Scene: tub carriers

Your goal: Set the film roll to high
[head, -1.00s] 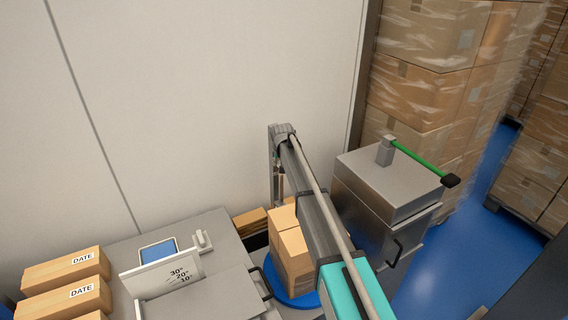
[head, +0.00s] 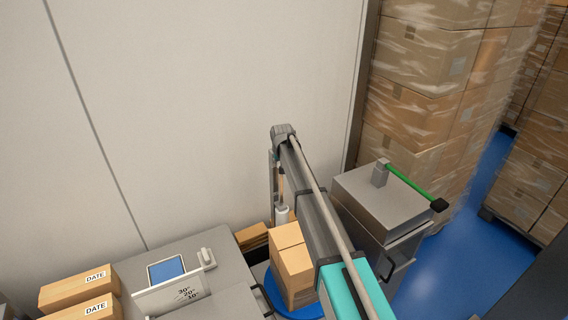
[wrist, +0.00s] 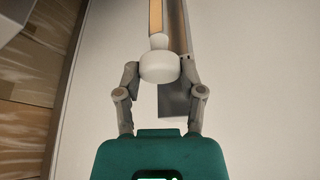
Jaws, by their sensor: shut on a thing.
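The film roll (wrist: 158,68) shows in the wrist view as a white rounded piece, with a tan strip above it. My gripper (wrist: 159,66) has one finger on each side of it and is shut on it. In the head view the white roll (head: 282,215) is low beside the upright grey mast (head: 274,185), just above and behind the boxes. My gripper is not clear in the head view, where my arm crosses in front. No height marking on the mast can be read.
Stacked cartons (head: 293,262) stand on a blue turntable (head: 312,306) beside the mast. A grey cabinet (head: 372,207) with a green-handled lever (head: 415,187) stands to the right. A machine marked with angles (head: 172,291) and DATE boxes (head: 80,289) are lower left. Wrapped pallets (head: 425,80) stand behind the cabinet.

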